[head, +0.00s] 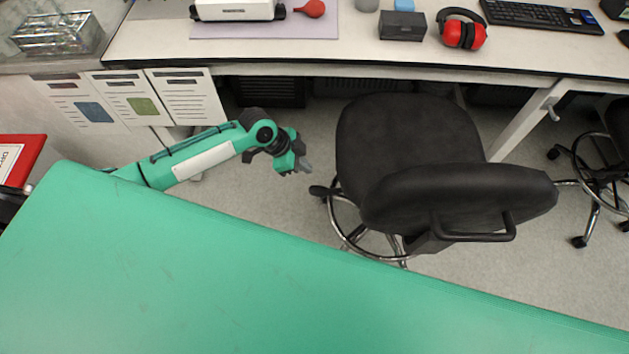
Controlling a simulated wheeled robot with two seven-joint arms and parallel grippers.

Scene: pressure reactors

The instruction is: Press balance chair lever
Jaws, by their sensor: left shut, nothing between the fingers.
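A black chair (405,140) with a dark seat and a backrest (460,197) stands at the bench, right of the picture's middle. Its chrome foot ring and base show below the seat. No lever can be made out on it; the underside of the seat is hidden. My left gripper (304,167) is at the end of the green arm from the left. It is shut and empty, a little left of the seat and apart from it. My right gripper is not in view.
A white bench (290,52) runs along the back with red ear defenders (463,33), a black box (402,26) and a keyboard (543,15). A bench leg (525,120) stands behind the chair. A second chair (608,150) is at the right edge. Grey floor lies around my gripper.

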